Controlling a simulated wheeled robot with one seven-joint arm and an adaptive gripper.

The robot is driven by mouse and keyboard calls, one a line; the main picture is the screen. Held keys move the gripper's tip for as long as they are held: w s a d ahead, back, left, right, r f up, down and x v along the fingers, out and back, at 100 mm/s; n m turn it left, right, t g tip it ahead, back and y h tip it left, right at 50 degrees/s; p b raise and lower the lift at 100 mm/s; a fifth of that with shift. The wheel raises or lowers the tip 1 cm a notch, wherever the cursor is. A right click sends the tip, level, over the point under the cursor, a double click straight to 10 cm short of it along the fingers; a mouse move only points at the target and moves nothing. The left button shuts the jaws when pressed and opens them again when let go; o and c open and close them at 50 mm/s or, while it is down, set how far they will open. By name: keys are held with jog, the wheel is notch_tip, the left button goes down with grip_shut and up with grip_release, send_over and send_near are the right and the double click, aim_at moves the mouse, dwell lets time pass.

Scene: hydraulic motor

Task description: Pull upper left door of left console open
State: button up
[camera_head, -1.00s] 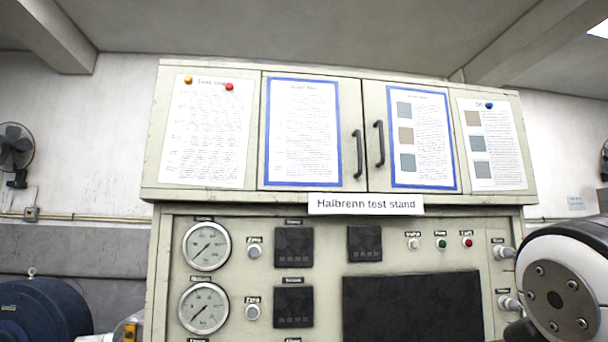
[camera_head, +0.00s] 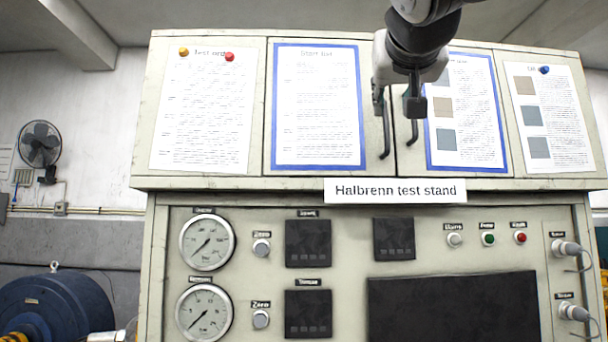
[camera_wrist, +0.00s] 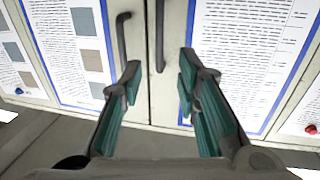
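The upper left door (camera_head: 374,168) of the console (camera_head: 160,260) is shut and carries a blue-framed sheet (camera_head: 318,110). Its dark vertical handle (camera_head: 386,135) is at its right edge. The right door's handle (camera_head: 412,132) is close beside it. In the head view, my gripper (camera_head: 396,98) hangs in front of the upper ends of both handles, partly hiding them. The wrist view looks from above, upside down. There my gripper (camera_wrist: 158,80) is open, fingers apart, with nothing held. The left door's handle (camera_wrist: 160,38) shows beyond the gap; contact is not visible.
The right door has a blue-framed sheet with colour swatches (camera_head: 445,140). A label reading "Halbrenn test stand" (camera_head: 395,191) sits below the doors. Gauges, displays and knobs fill the lower panel. A fan (camera_head: 40,145) and a blue motor (camera_head: 60,305) are at the left.

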aim_at(386, 121)
jog(key=w, duration=0.3)
jog(key=w+d+p, duration=0.1)
jog(key=w, duration=0.3)
jog(key=w+d, duration=0.1)
jog(key=w, duration=0.2)
jog(key=shift+w+d, duration=0.1)
jog(key=shift+w, duration=0.3)
grip_shut()
